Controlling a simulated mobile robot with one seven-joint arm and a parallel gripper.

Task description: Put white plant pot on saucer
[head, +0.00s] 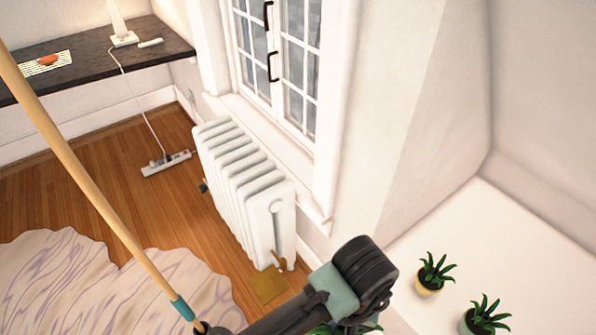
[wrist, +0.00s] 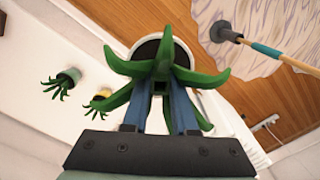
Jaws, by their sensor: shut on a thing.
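The white plant pot (wrist: 163,36) shows in the wrist view as a pale rim around dark soil, with thick green leaves in front of it. My gripper (wrist: 160,88) is shut on this pot, its two fingers reaching in among the leaves. In the head view my gripper (head: 352,282) is at the lower middle, beside the white ledge, with green leaves (head: 345,329) just below it. The pot itself is hidden there. I cannot make out a saucer in either view.
A yellow potted plant (head: 429,284) and a second potted plant (head: 470,322) stand on the white ledge (head: 480,225). A white radiator (head: 245,190) stands under the window. A long wooden pole (head: 95,190) crosses the left side above a pale rug (head: 60,275). The ledge behind the plants is clear.

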